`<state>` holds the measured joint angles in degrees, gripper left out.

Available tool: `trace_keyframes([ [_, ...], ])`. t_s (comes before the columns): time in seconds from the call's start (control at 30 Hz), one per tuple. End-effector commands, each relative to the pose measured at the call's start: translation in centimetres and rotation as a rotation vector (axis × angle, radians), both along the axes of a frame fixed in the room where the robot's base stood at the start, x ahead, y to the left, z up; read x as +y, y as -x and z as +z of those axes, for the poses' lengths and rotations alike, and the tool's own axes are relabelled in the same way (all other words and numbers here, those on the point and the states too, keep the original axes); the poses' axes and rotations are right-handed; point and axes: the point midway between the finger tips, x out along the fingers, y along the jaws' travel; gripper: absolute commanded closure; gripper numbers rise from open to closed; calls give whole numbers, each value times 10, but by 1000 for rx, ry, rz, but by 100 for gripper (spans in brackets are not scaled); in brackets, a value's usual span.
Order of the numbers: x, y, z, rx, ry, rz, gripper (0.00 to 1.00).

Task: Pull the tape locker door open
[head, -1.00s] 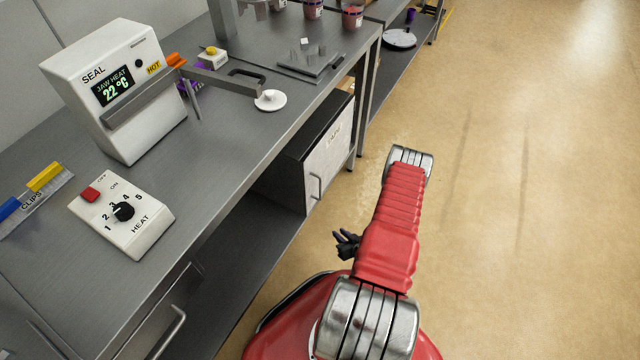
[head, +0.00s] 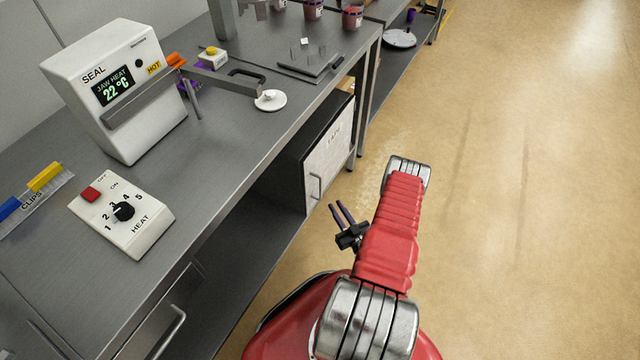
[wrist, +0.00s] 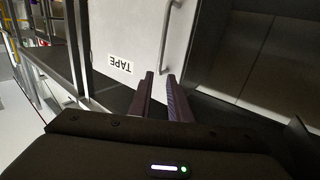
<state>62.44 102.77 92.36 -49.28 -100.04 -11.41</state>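The tape locker is a grey box with a white door (head: 328,158) under the bench, its label partly readable in the head view. The door is closed and has a vertical bar handle (head: 315,187) near its left edge. In the wrist view the door (wrist: 128,30) appears upside down with a "TAPE" label (wrist: 120,63), and the handle (wrist: 167,25) is ahead of the fingertips. My gripper (head: 338,208) is below and right of the handle, fingers pointing up toward it. Its two dark purple fingers (wrist: 160,78) are apart with nothing between them, not touching the handle.
The steel bench (head: 225,130) carries a sealing machine (head: 115,90), a heat control box (head: 122,212) and a white dish (head: 270,100). A lower shelf (head: 265,245) runs under it. A drawer handle (head: 165,335) is at lower left. The floor (head: 520,200) on the right is clear.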

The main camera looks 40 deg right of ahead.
Motion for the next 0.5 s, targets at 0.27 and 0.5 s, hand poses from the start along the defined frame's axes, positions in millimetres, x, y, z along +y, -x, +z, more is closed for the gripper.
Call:
trace_keyframes([
  [0.27, -5, -22, 1, 0, 2, 3, 83],
  [0.5, -14, -57, 1, -1, 2, 3, 83],
])
